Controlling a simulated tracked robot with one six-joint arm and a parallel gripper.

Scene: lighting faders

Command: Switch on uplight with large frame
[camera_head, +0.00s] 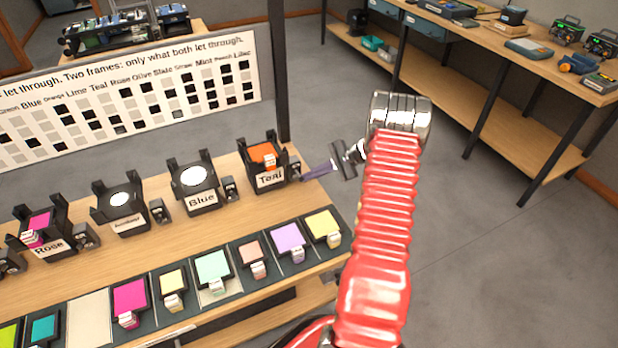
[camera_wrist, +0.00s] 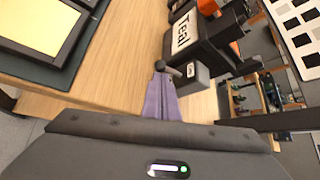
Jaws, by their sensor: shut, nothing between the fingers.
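The uplight labelled Teal (camera_head: 267,178) is a black holder at the right end of the bench, with an orange frame (camera_head: 263,154) in it. A small switch box (camera_head: 293,170) with a round-ended lever stands at its right side; the wrist view shows the lever knob (camera_wrist: 160,66). My gripper (camera_head: 307,175) is shut and empty, its purple fingers pointing at that switch. In the wrist view the fingertips (camera_wrist: 161,80) are right at the knob; I cannot tell if they touch. The Blue uplight (camera_head: 202,197) and another shine white, without frames. The Rose uplight (camera_head: 55,247) holds a magenta frame.
A dark tray (camera_head: 253,287) of large and small coloured frames lies along the bench's front, with one bare pale slot. A printed chart (camera_head: 130,105) stands behind the uplights, near a dark post (camera_head: 279,70). Another workbench (camera_head: 480,55) is at back right. Floor between is clear.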

